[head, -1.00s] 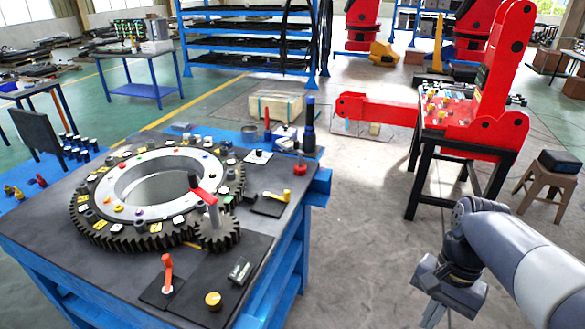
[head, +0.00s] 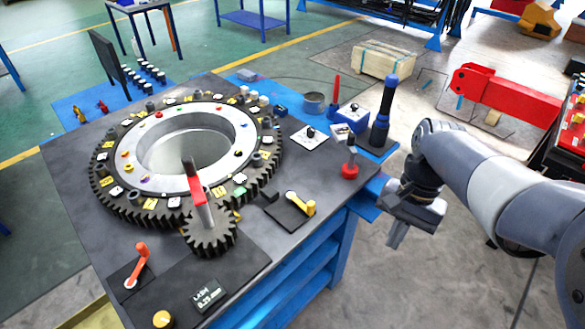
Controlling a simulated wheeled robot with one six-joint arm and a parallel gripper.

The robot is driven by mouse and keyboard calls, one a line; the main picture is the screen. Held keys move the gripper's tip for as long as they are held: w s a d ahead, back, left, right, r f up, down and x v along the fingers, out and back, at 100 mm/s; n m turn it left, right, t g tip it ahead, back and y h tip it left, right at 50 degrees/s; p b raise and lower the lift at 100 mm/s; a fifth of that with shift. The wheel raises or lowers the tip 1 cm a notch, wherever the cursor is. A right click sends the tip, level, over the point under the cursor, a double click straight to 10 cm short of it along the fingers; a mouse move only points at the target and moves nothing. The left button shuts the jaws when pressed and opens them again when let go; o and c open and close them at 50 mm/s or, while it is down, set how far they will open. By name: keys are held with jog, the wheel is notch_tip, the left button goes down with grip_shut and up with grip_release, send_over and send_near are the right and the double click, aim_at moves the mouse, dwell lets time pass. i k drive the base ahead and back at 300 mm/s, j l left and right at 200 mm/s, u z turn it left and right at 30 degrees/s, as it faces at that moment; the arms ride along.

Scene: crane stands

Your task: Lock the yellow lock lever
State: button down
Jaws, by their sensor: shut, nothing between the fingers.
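The yellow lock lever (head: 301,203) sits on a small black plate (head: 287,212) near the right edge of the workbench, to the right of the small gear. Its yellow handle ends in an upright knob at the right, and a pale pivot is at its left end. My gripper (head: 396,238) hangs beyond the bench's right edge, to the right of the lever and apart from it. It points down, with its fingers together and nothing in them. An orange lever (head: 141,262) stands on another black plate at the front left.
A large ring gear (head: 110,205) and a small gear (head: 210,240) with a red-handled crank (head: 196,188) fill the bench's middle. A red-based tool (head: 349,170) and a dark blue bottle-like tool (head: 384,110) stand near the right corner. A display (head: 209,294) lies at the front.

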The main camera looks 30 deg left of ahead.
aim_at(310, 210)
jog(key=i+j+u, duration=0.4)
jog(key=i+j, duration=0.3)
